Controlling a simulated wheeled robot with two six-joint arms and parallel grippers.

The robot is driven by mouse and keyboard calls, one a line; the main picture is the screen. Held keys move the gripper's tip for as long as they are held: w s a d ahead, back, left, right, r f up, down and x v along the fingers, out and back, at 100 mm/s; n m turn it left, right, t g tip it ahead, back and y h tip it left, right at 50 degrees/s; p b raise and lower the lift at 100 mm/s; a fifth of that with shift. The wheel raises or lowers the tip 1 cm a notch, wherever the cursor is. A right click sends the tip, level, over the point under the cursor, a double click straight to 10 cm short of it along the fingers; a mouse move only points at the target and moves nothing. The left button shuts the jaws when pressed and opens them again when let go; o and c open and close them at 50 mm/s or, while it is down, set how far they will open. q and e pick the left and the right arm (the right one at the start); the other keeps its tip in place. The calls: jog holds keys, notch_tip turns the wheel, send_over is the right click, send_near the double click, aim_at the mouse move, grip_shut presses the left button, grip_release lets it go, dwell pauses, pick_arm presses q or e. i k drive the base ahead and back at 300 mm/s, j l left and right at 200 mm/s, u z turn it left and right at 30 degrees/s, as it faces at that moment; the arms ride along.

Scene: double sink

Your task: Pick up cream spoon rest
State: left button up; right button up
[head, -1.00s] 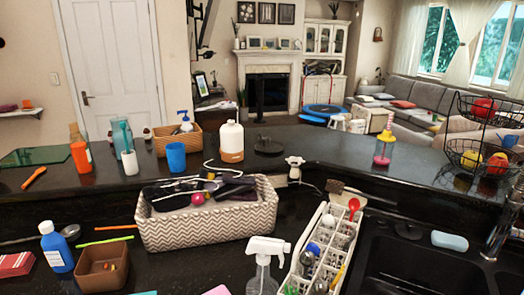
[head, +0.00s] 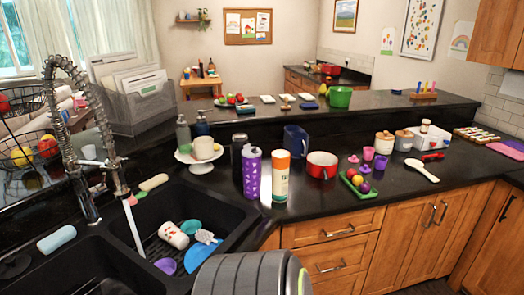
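A cream, spoon-shaped piece, which looks like the cream spoon rest (head: 422,170), lies flat on the black countertop (head: 400,200) at the right of the head view. Its wide end points away from me and its narrow end points toward the front right. Nothing covers it. Neither of my grippers shows in the head view. A grey rounded part of my own body shows at the bottom middle, well to the left of the spoon rest.
A red-handled tool (head: 433,156) lies just behind the spoon rest. A green tray (head: 359,187) with fruit stands to its left, then a red pot (head: 321,165) and a purple bottle (head: 251,172). The black sink (head: 150,225) is at left. Counter right of the spoon rest is clear.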

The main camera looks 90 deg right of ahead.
aim_at(413, 163)
jog(key=k+l+z, duration=0.15)
jog(key=z, duration=1.75)
jog(key=j+z, duration=0.1)
jog(key=z, duration=0.75)
jog(key=k+j+z, duration=0.1)
jog(key=z, duration=0.75)
jog(key=i+l+z, duration=0.15)
jog(key=z, duration=0.15)
